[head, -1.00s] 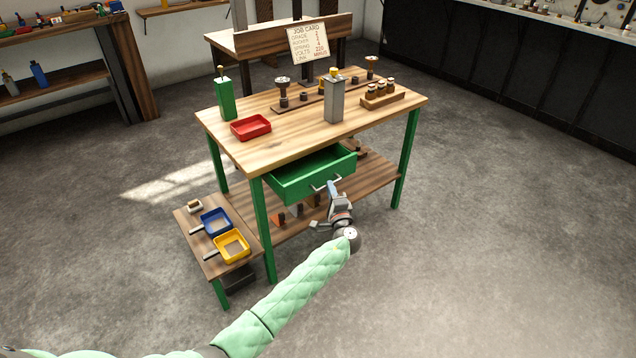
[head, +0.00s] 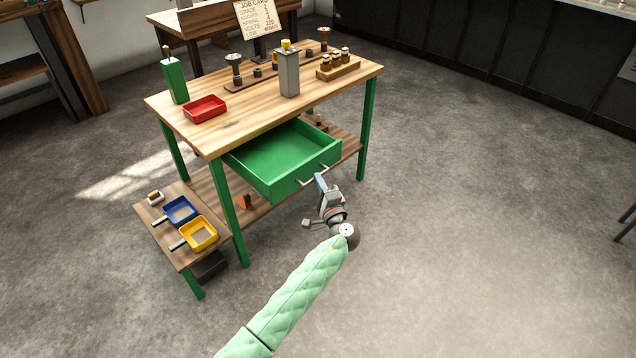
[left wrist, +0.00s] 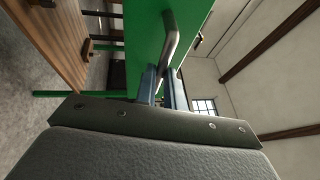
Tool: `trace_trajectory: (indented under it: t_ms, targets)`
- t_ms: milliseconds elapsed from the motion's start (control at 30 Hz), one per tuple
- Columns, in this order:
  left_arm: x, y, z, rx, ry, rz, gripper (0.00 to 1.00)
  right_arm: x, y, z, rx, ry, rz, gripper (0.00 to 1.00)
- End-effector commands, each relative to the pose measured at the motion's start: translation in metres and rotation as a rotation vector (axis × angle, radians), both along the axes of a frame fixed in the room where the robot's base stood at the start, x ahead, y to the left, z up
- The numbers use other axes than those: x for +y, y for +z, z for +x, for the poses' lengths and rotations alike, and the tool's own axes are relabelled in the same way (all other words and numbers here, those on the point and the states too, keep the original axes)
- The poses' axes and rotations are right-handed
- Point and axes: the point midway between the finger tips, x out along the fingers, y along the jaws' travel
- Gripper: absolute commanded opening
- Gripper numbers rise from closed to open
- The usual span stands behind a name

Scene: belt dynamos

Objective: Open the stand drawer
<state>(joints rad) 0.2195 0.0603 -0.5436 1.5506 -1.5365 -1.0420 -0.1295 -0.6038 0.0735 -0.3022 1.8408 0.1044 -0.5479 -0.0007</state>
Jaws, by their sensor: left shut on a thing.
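The green stand drawer (head: 286,156) is pulled well out from under the wooden bench top (head: 250,100), and its inside looks empty. A light metal bar handle (head: 313,178) is on its front. My left gripper (head: 320,181) is at the handle and shut on it. The left wrist view shows the handle (left wrist: 172,40) running between the two bluish fingers (left wrist: 163,85), against the green drawer front (left wrist: 145,30). My right gripper is in neither view.
The floor (head: 460,220) at right is clear.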

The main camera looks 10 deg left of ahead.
Motion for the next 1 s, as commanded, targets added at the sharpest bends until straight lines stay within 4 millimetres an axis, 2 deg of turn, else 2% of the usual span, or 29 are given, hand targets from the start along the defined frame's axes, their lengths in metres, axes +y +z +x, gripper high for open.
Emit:
trace_trajectory:
  t_ms: [33,100,133,567,1000]
  targets:
    - [0.000,-0.001,0.000,0.001,0.000,0.000,0.17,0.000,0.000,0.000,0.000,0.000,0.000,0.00]
    - [0.000,-0.001,0.000,0.001,0.000,0.000,0.30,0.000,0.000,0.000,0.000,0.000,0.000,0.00]
    - [0.000,-0.001,0.000,0.001,0.000,0.000,0.32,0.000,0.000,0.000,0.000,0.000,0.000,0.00]
    - [-0.003,-0.002,-0.006,0.001,-0.001,-0.001,0.32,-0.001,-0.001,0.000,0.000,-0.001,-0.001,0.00]
    - [-0.032,-0.014,-0.057,0.002,-0.002,-0.002,0.32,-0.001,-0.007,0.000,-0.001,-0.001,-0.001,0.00]
